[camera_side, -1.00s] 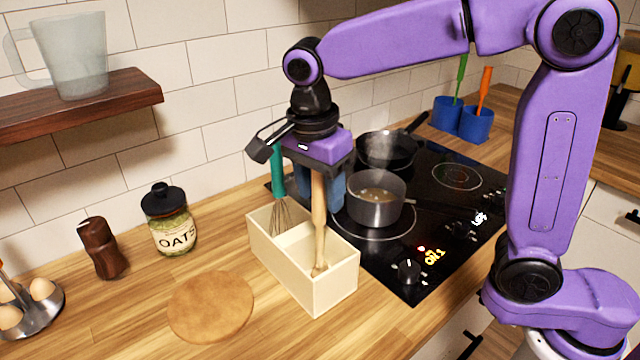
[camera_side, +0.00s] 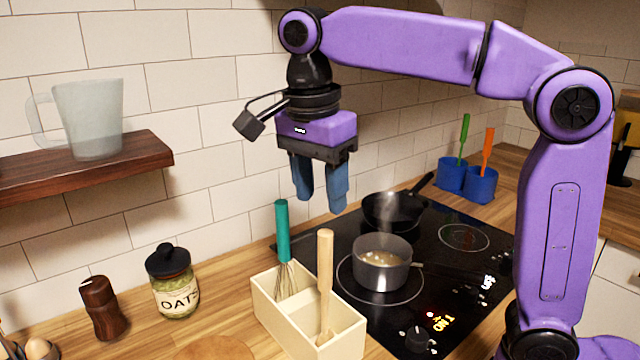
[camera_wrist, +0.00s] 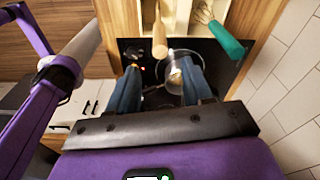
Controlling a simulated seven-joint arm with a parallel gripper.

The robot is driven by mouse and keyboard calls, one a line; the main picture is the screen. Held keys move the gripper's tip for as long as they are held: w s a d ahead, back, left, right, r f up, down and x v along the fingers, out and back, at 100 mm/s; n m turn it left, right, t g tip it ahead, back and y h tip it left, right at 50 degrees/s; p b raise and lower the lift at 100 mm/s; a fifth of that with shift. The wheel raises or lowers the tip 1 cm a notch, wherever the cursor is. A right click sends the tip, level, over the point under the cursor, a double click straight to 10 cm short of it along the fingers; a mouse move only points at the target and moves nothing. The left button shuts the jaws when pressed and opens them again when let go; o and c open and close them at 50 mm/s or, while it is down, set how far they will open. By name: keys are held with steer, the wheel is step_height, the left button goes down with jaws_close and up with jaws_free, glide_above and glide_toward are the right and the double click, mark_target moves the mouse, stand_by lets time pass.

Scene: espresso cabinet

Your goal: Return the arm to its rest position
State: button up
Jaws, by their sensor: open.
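My gripper (camera_side: 322,200) hangs pointing down in the air, above the utensil box and the near side of the cooktop. Its two blue fingers are apart with nothing between them. In the wrist view the open fingers (camera_wrist: 160,95) show with the cooktop far below. My purple arm reaches across the top of the side view. The cream utensil box (camera_side: 345,343) stands on the counter below. It holds a whisk with a teal handle (camera_side: 283,231) and a wooden utensil (camera_side: 325,270), both standing in it and apart from my gripper.
A pot (camera_side: 382,268) with liquid and a black pan (camera_side: 393,212) sit on the cooktop (camera_side: 432,260). An oats jar (camera_side: 177,296) and a brown mill (camera_side: 102,312) stand left. A wooden shelf (camera_side: 75,180) bears a glass pitcher (camera_side: 95,125). Blue cups (camera_side: 481,186) stand behind.

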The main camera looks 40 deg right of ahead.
steer(key=shift+r, duration=0.15)
stand_by(0.4)
steer(key=n, duration=0.1)
steer(key=n+t, duration=0.1)
steer(key=n, duration=0.1)
steer(key=shift+w+d+r, duration=0.3)
steer(key=shift+r, duration=0.05)
steer(key=n, duration=0.1)
steer(key=n+t, duration=0.1)
steer(key=n, duration=0.1)
steer(key=d+r+n+t, duration=0.1)
steer(key=shift+w+n+y, duration=0.2)
steer(key=shift+n+y, duration=0.1)
steer(key=shift+n, duration=0.1)
steer(key=n, duration=0.1)
steer(key=n+t, duration=0.1)
steer(key=n, duration=0.1)
steer(key=shift+s+d+r, duration=0.1)
steer(key=shift+s+d, duration=0.05)
steer(key=shift+d, duration=0.2)
steer(key=s+d+f+n+g, duration=0.2)
steer(key=s+d+f+n, duration=0.5)
steer(key=s+f, duration=0.3)
steer(key=s+d+f+n+g+y, duration=0.1)
steer(key=s+d+f+n+g, duration=0.1)
steer(key=s+d+f+n, duration=0.6)
steer(key=s+f+n, duration=0.2)
steer(key=s+f, duration=0.1)
steer(key=s, duration=0.1)
steer(key=shift+f+n, duration=0.3)
